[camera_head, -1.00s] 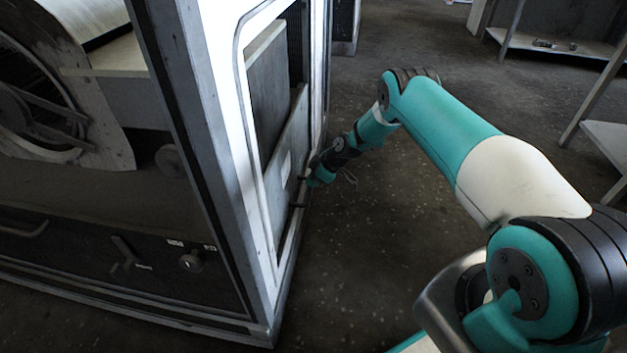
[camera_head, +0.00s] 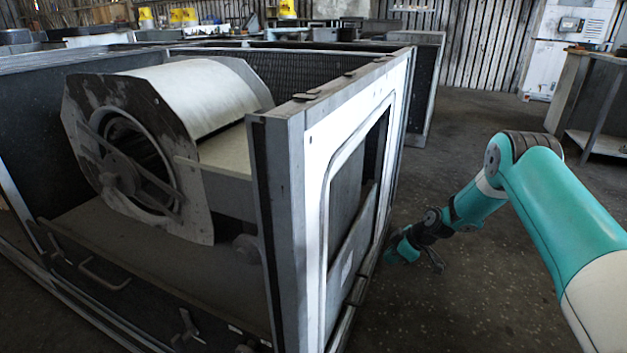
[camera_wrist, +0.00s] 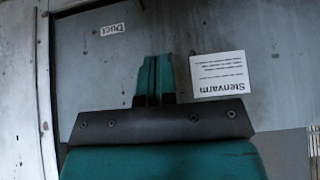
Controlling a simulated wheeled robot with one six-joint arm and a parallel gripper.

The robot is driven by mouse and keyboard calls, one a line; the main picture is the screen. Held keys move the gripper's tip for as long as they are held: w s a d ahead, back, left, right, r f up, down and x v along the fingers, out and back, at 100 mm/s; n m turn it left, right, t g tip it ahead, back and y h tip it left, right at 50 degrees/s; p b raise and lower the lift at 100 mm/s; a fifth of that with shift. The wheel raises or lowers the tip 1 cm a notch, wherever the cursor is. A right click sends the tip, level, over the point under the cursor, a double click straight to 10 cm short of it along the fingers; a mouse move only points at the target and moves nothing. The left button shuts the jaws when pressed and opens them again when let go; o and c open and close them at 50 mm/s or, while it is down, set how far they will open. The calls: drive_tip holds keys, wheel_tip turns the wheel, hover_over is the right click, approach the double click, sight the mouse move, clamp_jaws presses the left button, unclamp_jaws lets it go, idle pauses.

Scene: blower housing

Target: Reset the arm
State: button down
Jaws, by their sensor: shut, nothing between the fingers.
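My arm enters at the right of the head view, bends at a high elbow and slopes down left to my gripper (camera_head: 391,256). The gripper is low beside the right side of the blower housing (camera_head: 292,215), close to its frame. I cannot tell from the head view whether it touches. In the wrist view my gripper (camera_wrist: 155,62) shows two teal fingers closed together, with nothing between them. They point at a grey panel (camera_wrist: 225,40) with a small "Duct" label (camera_wrist: 112,29) and a white "Stenvarm" label (camera_wrist: 220,75).
The open-topped housing holds a blower drum (camera_head: 200,95) with a round intake. Dark floor (camera_head: 470,300) is free to the right of the housing. A bench (camera_head: 600,115) and a white cabinet (camera_head: 568,45) stand at the back right.

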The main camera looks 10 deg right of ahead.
drive_tip(key=s+a+r+g, duration=0.1)
drive_tip(key=s+a+r, duration=0.2)
drive_tip(key=a+r, duration=0.35)
drive_tip(key=s+a+r+m, duration=0.1)
drive_tip(key=s+a+r, duration=0.2)
drive_tip(key=r, duration=0.7)
drive_tip(key=s+a+r+g, duration=0.1)
drive_tip(key=s+a+r, duration=0.2)
drive_tip(key=a+r, duration=0.35)
drive_tip(key=s+a+r+m+g, duration=0.15)
drive_tip(key=s+r, duration=0.25)
drive_tip(key=s, duration=0.5)
drive_tip(key=s+a+r+h, duration=0.15)
drive_tip(key=s+r, duration=0.25)
drive_tip(key=s, duration=0.6)
drive_tip(key=s+a+r+m+g, duration=0.1)
drive_tip(key=s+a+r, duration=0.1)
drive_tip(key=s+r, duration=0.5)
drive_tip(key=s+r+p, duration=0.3)
drive_tip(key=r+p, duration=2.6)
drive_tip(key=p, duration=0.2)
drive_tip(key=shift+d+p, duration=0.25)
drive_tip(key=shift+p, duration=0.15)
drive_tip(key=shift+r+t, duration=0.1)
drive_tip(key=shift+t, duration=0.15)
